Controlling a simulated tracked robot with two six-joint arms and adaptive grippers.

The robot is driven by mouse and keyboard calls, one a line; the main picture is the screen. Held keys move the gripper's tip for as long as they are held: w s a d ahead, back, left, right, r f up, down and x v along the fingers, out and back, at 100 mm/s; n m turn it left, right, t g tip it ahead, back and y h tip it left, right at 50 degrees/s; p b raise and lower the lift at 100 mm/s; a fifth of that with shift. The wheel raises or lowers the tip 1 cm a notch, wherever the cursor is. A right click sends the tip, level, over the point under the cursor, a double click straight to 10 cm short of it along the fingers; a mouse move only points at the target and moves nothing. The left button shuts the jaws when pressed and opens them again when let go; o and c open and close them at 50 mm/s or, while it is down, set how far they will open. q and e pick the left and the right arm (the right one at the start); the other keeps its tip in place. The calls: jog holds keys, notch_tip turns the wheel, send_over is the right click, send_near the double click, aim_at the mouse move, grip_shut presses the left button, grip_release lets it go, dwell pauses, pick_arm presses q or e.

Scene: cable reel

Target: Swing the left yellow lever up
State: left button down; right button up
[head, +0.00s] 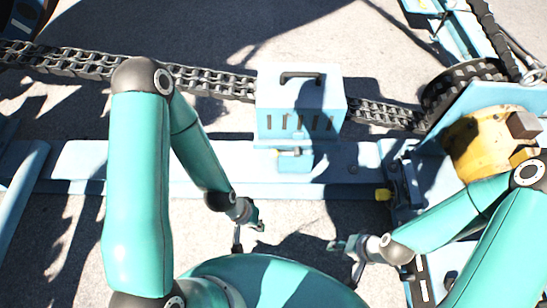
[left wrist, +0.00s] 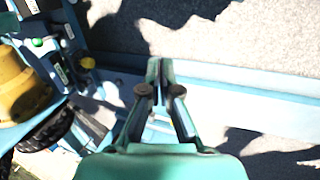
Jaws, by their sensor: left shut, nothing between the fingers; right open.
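A small yellow knob (head: 383,194) sticks out at the left side of the blue machine on the right; I cannot tell whether it is the left yellow lever's end. A small yellow knob (left wrist: 87,62) also shows in the left wrist view, left of the fingers. No lever shaft shows clearly. My left gripper (head: 249,229) is shut and empty, well left of the knob and below the blue beam. It also shows shut in the left wrist view (left wrist: 158,66). My right gripper (head: 341,256) is open and empty, below and left of the knob.
A blue box with a black handle (head: 298,105) stands by a heavy chain (head: 215,83). A long blue beam (head: 100,165) crosses the view. A large yellow housing (head: 478,150) sits on the right machine. Bare ground shows between my grippers.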

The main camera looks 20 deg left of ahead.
pick_arm(q)
jog(key=w+a+f+n+t+y+b, duration=0.1)
jog(key=w+f+n+t+b, duration=0.65)
jog(key=w+f, duration=0.8)
jog(key=n+t+y+b, duration=0.7)
jog(key=n+t+b, duration=0.8)
jog(key=n+b, duration=1.05)
send_near(284, 153)
jog(key=s+a+f, duration=0.2)
jog(key=a+f, duration=0.3)
jog(key=f, duration=0.3)
jog(key=shift+a+f+n+p, duration=0.15)
jog(key=shift+f+n+p, duration=0.1)
jog(key=shift+n+p, duration=0.15)
jog(key=shift+w+g, duration=0.1)
jog(key=shift+g, duration=0.15)
jog(key=w+r, duration=0.8)
jog(key=shift+a, duration=0.4)
